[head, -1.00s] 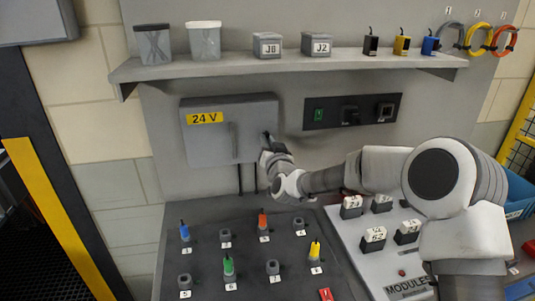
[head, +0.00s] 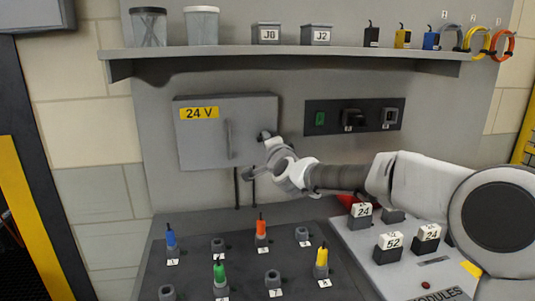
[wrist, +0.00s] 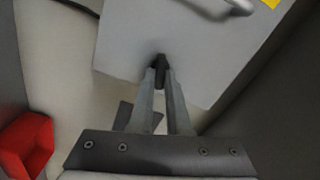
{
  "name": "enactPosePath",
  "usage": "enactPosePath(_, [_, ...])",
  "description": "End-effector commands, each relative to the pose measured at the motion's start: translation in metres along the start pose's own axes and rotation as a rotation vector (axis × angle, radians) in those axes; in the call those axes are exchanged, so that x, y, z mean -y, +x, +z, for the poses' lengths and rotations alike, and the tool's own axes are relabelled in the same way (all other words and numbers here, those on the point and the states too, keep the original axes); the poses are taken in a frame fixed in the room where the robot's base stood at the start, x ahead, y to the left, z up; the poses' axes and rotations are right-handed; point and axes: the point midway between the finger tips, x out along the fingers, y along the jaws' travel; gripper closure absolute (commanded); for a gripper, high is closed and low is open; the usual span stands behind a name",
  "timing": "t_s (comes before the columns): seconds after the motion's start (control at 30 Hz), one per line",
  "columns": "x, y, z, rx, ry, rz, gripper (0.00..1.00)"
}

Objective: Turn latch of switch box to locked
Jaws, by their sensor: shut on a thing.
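The switch box (head: 203,152) is a grey wall box with a yellow "24 V" label and a vertical handle; its door looks closed. My gripper (head: 264,138) is at the right edge of the box door. In the wrist view, my gripper (wrist: 160,80) is shut on the small dark latch (wrist: 160,62), near the edge of the grey door (wrist: 130,40). The fingers hide part of the latch, and its exact angle is hard to tell.
A shelf (head: 290,52) with jars, boxes and coloured parts runs above the box. A switch panel (head: 352,114) is to the right. Below is a dark board (head: 195,270) with coloured plugs. A red bin (wrist: 25,145) shows in the wrist view.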

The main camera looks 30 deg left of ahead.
Motion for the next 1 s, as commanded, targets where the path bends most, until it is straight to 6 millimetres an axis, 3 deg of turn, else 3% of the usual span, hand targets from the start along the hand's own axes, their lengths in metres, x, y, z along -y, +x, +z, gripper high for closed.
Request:
enactPosePath(0.4, [-0.0024, 0.0000, 0.0002, -0.001, 0.265, -0.002, 1.00])
enactPosePath(1.0, [-0.0003, 0.0001, -0.0010, -0.003, 0.337, -0.002, 1.00])
